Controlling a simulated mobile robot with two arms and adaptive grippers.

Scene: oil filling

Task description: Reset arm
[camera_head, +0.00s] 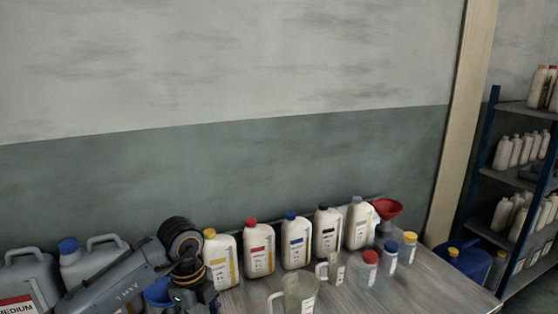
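My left arm comes in from the bottom left and bends down at a dark joint. What seems to be the body of my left gripper (194,295) is at the bottom edge, in front of a blue funnel-like piece (158,293); its fingers are cut off, so I cannot see whether it is open or shut. My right arm and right gripper are not in view. White oil bottles stand in a row on the table, with yellow (221,262), red (259,250), blue (296,243), black (326,234) and grey (358,225) caps.
A clear jug (298,294) and a smaller one (334,268) stand before the bottles. A red funnel (387,208) and small jars (369,268) are to the right. Grey canisters (95,262) stand at left. Bare tabletop (425,294) shows front right; a stocked shelf (520,182) stands beyond.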

